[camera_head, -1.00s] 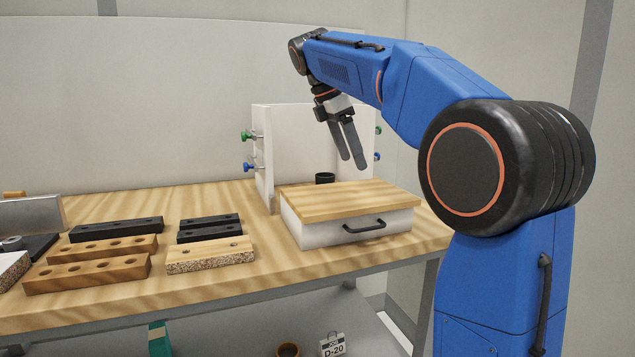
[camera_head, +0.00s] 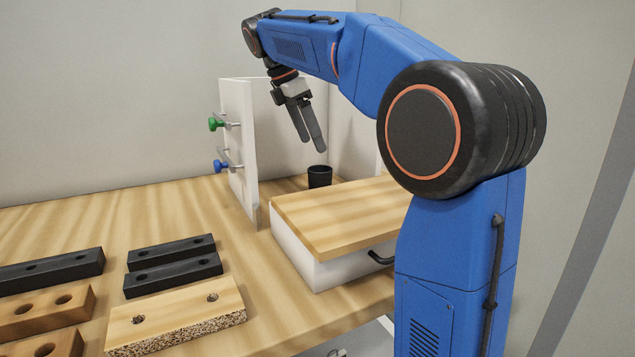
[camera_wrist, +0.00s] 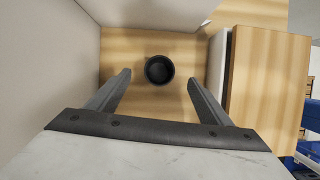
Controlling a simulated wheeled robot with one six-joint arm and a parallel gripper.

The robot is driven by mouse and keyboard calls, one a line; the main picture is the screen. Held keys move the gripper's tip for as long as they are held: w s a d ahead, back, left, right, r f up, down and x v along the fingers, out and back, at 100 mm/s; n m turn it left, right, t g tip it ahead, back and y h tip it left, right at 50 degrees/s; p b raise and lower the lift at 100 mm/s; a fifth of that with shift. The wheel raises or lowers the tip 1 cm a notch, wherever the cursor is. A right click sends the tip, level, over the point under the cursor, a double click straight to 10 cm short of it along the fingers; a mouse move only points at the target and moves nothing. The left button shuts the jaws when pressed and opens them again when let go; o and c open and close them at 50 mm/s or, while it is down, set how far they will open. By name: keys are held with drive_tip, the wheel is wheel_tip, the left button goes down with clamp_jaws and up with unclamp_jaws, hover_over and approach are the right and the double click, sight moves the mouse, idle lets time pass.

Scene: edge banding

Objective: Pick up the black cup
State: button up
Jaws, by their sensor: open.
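The black cup (camera_head: 320,176) stands upright on the wooden table, behind the wood-topped drawer box and between white panels. In the wrist view the cup (camera_wrist: 159,70) is seen from above, its dark opening facing the camera, beyond and between my two fingertips. My gripper (camera_head: 310,140) is open and empty, its fingers pointing down above the cup. In the wrist view my gripper (camera_wrist: 159,75) has its fingers spread, one on each side of the cup, not touching it.
A drawer box (camera_head: 345,215) with a black handle stands close in front of the cup. A white panel (camera_head: 240,150) with green and blue knobs rises on the left. Drilled black and wooden blocks (camera_head: 175,315) lie at the front left. Bare table lies between.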

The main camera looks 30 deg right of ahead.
sight(320, 179)
drive_tip(key=f, duration=0.6)
drive_tip(key=shift+d+f, duration=0.35)
drive_tip(key=shift+f, duration=0.05)
drive_tip(key=shift+x, duration=2.9)
drive_tip(key=shift+c, duration=0.6)
drive_tip(key=c, duration=1)
